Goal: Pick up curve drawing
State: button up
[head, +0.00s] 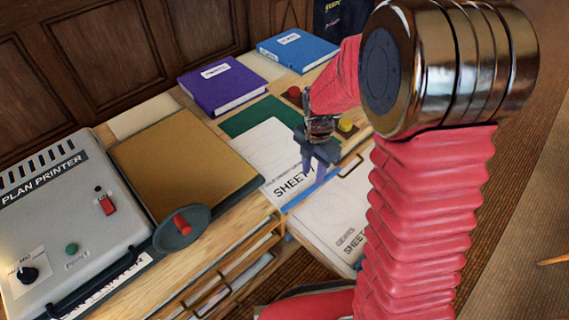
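A white drawing sheet (268,155) marked "SHEET" lies on the desk top, with faint lines on it. A second white sheet (335,215), also marked "SHEET", lies lower and nearer, in what looks like an open drawer. The small titles are too blurred to tell which one is the curve drawing. My gripper (315,160) points down over the right edge of the upper sheet and hides part of it. I cannot tell whether its fingers touch paper or how far apart they are.
A plan printer (75,215) and a brown board (180,155) fill the desk's left side. Purple (222,85) and blue (298,48) binders lie at the back. A green mat (258,117) and red (293,92) and yellow (345,125) knobs sit near my gripper.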

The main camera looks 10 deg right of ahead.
aim_at(312, 187)
jog(key=shift+f, duration=0.4)
jog(key=shift+d+f, duration=0.2)
jog(key=shift+f, duration=2.4)
jog(key=shift+c, duration=0.6)
grip_shut()
